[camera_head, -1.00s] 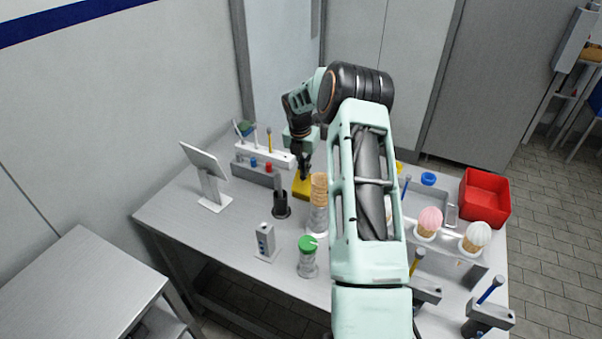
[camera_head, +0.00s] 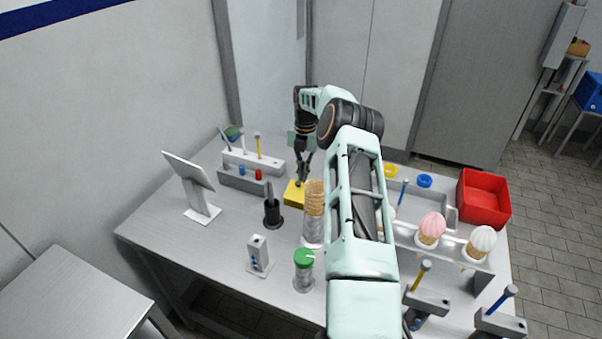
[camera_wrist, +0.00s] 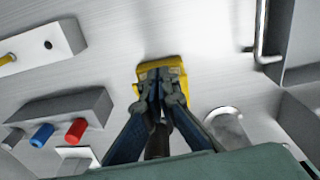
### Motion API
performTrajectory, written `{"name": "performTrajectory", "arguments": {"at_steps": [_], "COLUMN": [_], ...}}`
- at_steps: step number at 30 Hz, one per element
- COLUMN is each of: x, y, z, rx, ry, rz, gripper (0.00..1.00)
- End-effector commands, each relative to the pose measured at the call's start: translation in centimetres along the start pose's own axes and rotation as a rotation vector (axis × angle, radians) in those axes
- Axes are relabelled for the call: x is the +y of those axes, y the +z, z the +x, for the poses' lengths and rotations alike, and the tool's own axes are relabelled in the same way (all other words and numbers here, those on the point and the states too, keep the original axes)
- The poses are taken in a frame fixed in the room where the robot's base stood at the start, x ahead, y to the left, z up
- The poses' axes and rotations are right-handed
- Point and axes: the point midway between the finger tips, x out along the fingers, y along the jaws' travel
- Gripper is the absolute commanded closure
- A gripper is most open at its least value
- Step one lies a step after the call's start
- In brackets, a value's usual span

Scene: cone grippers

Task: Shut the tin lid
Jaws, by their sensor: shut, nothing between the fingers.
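A small yellow box (camera_head: 294,195), which looks like the tin, sits on the metal table behind the tall stack of cones. It also shows in the wrist view (camera_wrist: 148,68), partly covered by my fingers. My gripper (camera_head: 301,182) points down at the tin. In the wrist view my gripper (camera_wrist: 161,76) has its fingertips together, over the yellow top, with nothing held. The fingertips are at or just above the tin; I cannot tell whether they touch. How far the lid stands open is hidden by the fingers.
A cone stack (camera_head: 315,197) and a dark cup holder (camera_head: 272,214) stand in front of the tin. A grey rack (camera_head: 247,180) with red and blue pegs is to the left. A green-lidded jar (camera_head: 304,270) is nearer. A red bin (camera_head: 484,199) stands at the right.

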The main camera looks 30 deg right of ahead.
Motion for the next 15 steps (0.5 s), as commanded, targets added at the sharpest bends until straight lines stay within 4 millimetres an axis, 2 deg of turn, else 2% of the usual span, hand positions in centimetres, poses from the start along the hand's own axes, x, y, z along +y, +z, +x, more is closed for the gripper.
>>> {"name": "performTrajectory", "arguments": {"at_steps": [15], "x": [-0.21], "y": [-0.25], "z": [0.54], "rx": [0.065], "ry": [0.004], "rz": [0.0], "gripper": [1.0]}}
